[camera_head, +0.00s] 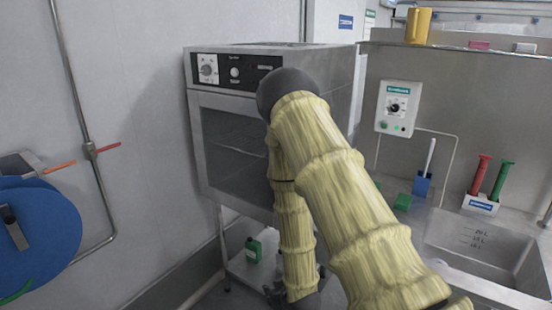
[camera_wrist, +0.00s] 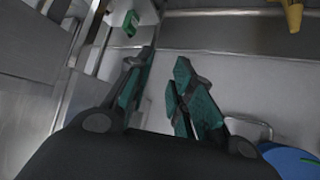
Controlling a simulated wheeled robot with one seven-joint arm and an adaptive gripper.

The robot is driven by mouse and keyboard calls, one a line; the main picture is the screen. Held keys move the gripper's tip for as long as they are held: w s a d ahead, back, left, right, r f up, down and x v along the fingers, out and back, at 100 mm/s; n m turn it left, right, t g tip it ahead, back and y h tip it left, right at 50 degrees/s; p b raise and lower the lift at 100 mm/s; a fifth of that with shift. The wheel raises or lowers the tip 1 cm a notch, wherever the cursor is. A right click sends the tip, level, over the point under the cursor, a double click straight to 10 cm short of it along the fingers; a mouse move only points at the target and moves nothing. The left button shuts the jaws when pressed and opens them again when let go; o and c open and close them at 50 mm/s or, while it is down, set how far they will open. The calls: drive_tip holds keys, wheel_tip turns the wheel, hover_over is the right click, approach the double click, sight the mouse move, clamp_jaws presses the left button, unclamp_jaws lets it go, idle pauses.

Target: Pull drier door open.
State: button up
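The drier (camera_head: 278,60) is a metal cabinet with a dark control panel on top. Its door (camera_head: 228,140), with a dark window and a wire rack visible behind it, looks closed in the head view. My yellow-sleeved arm hides the door's right part, and I cannot make out a handle there. My gripper (camera_head: 278,292) hangs low in front of the drier, below the door, partly hidden by the arm. In the wrist view my gripper (camera_wrist: 163,62) has its two green-padded fingers apart, with nothing between them. Grey metal surfaces fill that view's left side; I cannot tell which part they are.
A green canister (camera_head: 253,249) stands on the low shelf under the drier. A blue disc (camera_head: 40,235) is at the left by the wall pipe. A sink (camera_head: 480,250) and a counter with red and green tools are at the right.

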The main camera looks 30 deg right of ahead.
drive_tip(key=w+d+r+t+h+p, duration=0.1)
drive_tip(key=w+d+r+t, duration=0.3)
drive_tip(key=r, duration=0.6)
drive_tip(key=w+d+r+t+p, duration=0.15)
drive_tip(key=w+d+r, duration=0.3)
drive_tip(key=r, duration=0.65)
drive_tip(key=w+d+r+t+h+p, duration=0.1)
drive_tip(key=w+d+r+t+p, duration=0.25)
drive_tip(key=r, duration=0.65)
drive_tip(key=w+d+g+p, duration=0.1)
drive_tip(key=w+d+p, duration=0.1)
drive_tip(key=w, duration=0.8)
drive_tip(key=shift+w+d+m, duration=0.25)
drive_tip(key=shift+d+m, duration=0.15)
drive_tip(key=shift+d, duration=0.4)
drive_tip(key=shift+f, duration=0.1)
clamp_jaws()
